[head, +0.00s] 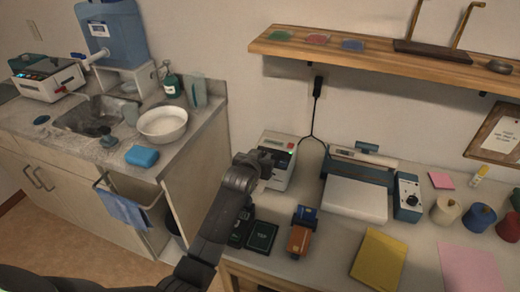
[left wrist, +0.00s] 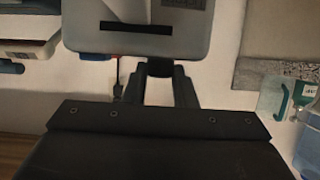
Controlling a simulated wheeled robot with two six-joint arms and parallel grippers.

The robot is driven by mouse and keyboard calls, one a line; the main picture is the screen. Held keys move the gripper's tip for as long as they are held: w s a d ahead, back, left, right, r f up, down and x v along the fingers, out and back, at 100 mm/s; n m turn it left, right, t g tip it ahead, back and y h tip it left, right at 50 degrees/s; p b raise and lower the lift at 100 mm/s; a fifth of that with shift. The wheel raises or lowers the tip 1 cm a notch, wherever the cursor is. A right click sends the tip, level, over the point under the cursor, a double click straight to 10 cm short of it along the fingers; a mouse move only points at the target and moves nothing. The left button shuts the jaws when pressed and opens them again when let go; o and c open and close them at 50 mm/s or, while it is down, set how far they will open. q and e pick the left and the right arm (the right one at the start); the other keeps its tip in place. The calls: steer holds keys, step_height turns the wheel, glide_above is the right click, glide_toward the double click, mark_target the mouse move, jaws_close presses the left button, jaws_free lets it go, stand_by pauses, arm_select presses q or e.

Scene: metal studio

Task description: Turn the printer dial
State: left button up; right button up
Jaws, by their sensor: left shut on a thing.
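The white printer (head: 281,152) stands at the left end of the work table, with a small red display on its top. It also shows close up in the left wrist view (left wrist: 85,35), with a dark slot in its face. My left gripper (head: 263,163) is at the printer's left front side. In the left wrist view its fingers (left wrist: 163,78) are shut on a small dark part at the printer's edge, which looks like the printer dial (left wrist: 160,66). The fingers hide most of the dial. My right gripper is in neither view.
A flat press (head: 355,200) with a knobbed control box (head: 407,196) stands right of the printer. A card reader (head: 300,238) and dark box (head: 262,236) lie in front. A wooden shelf (head: 400,58) hangs above. A sink counter (head: 190,122) is left.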

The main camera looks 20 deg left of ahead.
arm_select(q)
steer(key=shift+d+n+y, duration=0.25)
steer(key=shift+n+y, duration=0.45)
steer(key=shift+y, duration=0.1)
steer(key=shift+d+f+n+y+b, duration=0.1)
steer(key=shift+f+n+y+b, duration=0.05)
steer(key=shift+n+y+b, duration=0.5)
steer(key=n+g+y+b, duration=0.1)
steer(key=n+y+b, duration=0.1)
steer(key=b, duration=0.1)
steer(key=shift+w+d, duration=0.1)
steer(key=shift+d, duration=0.05)
steer(key=shift+n+g+y+b, duration=0.4)
steer(key=shift+n+y+b, duration=0.2)
steer(key=shift+y, duration=0.15)
steer(key=o, duration=1)
